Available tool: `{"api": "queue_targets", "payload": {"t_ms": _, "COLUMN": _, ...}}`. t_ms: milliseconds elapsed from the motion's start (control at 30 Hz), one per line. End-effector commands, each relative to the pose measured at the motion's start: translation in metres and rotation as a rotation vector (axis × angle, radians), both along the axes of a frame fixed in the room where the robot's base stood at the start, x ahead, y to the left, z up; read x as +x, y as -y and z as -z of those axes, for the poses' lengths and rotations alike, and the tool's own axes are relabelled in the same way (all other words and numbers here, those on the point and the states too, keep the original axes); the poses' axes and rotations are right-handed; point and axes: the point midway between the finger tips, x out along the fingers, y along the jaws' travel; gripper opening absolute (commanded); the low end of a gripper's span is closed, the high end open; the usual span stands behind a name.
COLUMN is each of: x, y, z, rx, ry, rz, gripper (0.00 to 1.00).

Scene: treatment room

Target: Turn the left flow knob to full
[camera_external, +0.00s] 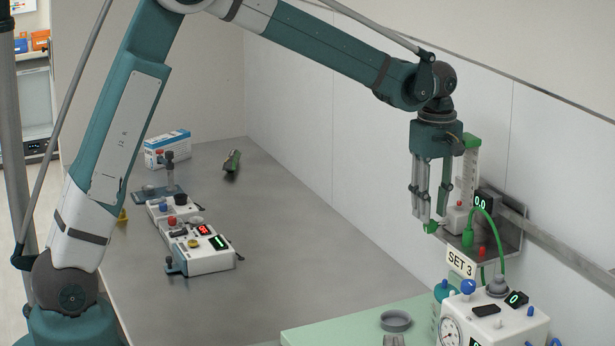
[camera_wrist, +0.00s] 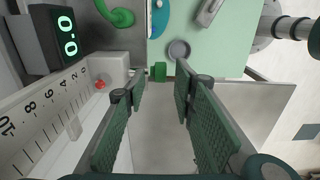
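A flowmeter with a white 0–10 scale column (camera_wrist: 55,115) and a display (camera_wrist: 62,35) reading 0.0 fills the left of the wrist view. In the external view its column (camera_external: 467,170) and display (camera_external: 481,203) are by the wall, above a sign reading SET 3. A small green knob (camera_wrist: 158,72) shows between and beyond my fingertips in the wrist view; it also shows low by the fingers in the external view (camera_external: 431,227). My gripper (camera_external: 432,218) points down, open and empty. I cannot tell whether a finger touches the knob.
A red button (camera_wrist: 100,84) is on the flowmeter's base, left of my fingers. A green hose (camera_external: 497,235) with a green connector (camera_external: 468,238) hangs close by. Below stands a white machine (camera_external: 492,325) with a gauge and knobs. Control boxes (camera_external: 200,247) lie farther left; the counter between is clear.

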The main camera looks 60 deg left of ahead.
Motion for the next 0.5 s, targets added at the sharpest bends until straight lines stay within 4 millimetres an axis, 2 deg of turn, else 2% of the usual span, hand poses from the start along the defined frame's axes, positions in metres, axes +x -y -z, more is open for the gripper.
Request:
{"api": "queue_targets", "payload": {"t_ms": 200, "x": 0.0, "y": 0.0, "z": 0.022, "rx": 0.0, "ry": 0.0, "rz": 0.0, "gripper": 0.27}}
{"api": "queue_targets", "payload": {"t_ms": 500, "x": 0.0, "y": 0.0, "z": 0.031, "rx": 0.0, "ry": 0.0, "rz": 0.0, "gripper": 0.27}}
